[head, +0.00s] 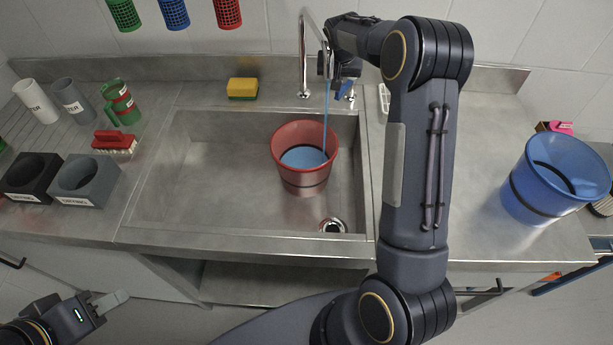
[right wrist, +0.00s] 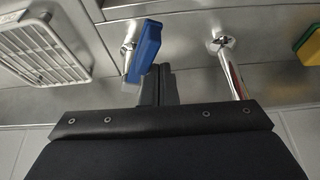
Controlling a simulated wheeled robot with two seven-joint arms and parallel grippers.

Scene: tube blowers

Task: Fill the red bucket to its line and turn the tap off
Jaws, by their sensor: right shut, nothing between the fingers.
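The red bucket (head: 290,174) stands upright in the sink, with a dark band around its outside. Blue water (head: 303,157) lies inside it, and a thin blue stream (head: 326,115) falls into it from the tap spout (head: 304,45). I cannot tell how the water level compares with the line. The blue tap lever (right wrist: 147,48) is close by the shut, empty fingers of my right gripper (right wrist: 160,84); whether they touch is unclear. In the head view, my right arm partly hides the lever (head: 343,89). My left gripper (head: 110,301) is low at the left, away from the sink.
The steel sink (head: 190,165) has a drain (head: 332,226) near its front right. A blue bucket (head: 530,200) stands on the right counter. A yellow sponge (head: 242,87) is behind the sink. A red brush (head: 115,141), mugs and dark holders (head: 85,178) stand at the left.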

